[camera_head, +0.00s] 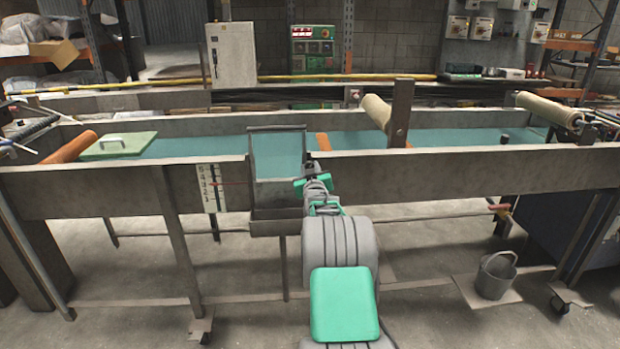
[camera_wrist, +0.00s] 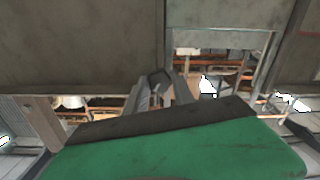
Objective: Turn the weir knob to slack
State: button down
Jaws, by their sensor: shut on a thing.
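My gripper (camera_head: 314,184) is at the front wall of the long grey water trough (camera_head: 440,172), just right of the weir (camera_head: 276,128). The weir is an upright metal frame in a notch of that wall, with a small metal box (camera_head: 275,221) below it. In the wrist view my gripper (camera_wrist: 158,88) has its fingers close together against the wall. It is shut on the weir knob, which the fingers and my arm mostly hide. I cannot tell the knob's setting. A white scale (camera_head: 212,196) with numbers and a red pointer is on the wall left of the weir.
Teal water (camera_head: 460,137) fills the trough. A green lid (camera_head: 117,146) with a handle lies at its left end. A dark post (camera_head: 401,112) and a tan roller (camera_head: 377,113) stand right of the weir. A bucket (camera_head: 494,276) is on the floor at right.

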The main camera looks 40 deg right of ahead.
jog(key=shift+n+b, duration=0.85)
jog(key=shift+n, duration=0.05)
jog(key=c, duration=1.1)
grip_release()
jog(key=shift+o, duration=0.2)
jog(key=shift+r+p, duration=0.1)
jog(key=shift+p, duration=0.2)
